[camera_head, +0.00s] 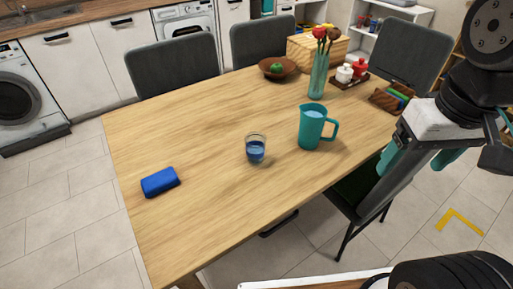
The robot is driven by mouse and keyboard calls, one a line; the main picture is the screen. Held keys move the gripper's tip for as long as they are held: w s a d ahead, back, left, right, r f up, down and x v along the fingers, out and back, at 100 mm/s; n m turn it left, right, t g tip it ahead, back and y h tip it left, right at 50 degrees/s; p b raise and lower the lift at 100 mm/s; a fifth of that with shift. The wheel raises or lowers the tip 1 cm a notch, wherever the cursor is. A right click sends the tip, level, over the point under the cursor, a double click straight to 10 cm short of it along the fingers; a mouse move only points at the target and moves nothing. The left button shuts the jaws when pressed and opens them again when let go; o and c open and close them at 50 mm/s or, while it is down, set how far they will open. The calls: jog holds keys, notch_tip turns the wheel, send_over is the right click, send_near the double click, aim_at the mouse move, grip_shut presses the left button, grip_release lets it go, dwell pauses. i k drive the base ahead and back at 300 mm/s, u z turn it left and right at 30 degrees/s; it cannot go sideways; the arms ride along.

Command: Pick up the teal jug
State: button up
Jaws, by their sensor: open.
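The teal jug (312,127) stands upright on the wooden table (205,125), right of its middle. Its handle points right, and a pale blue fill shows at its open top. My gripper (417,160) is at the right of the view, beyond the table's right edge and apart from the jug. Its teal fingers are spread and nothing shows between them. The lower part of the gripper is seen against a dark chair, so its exact height is hard to tell.
A glass of blue liquid (255,148) stands left of the jug. A tall teal vase with flowers (318,76) stands behind it.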

aim_at(318, 130)
jog(key=z, duration=1.95)
jog(key=k, duration=0.65)
jog(key=u, duration=1.4)
jog(key=i, duration=0.5)
jog(key=u, duration=0.05)
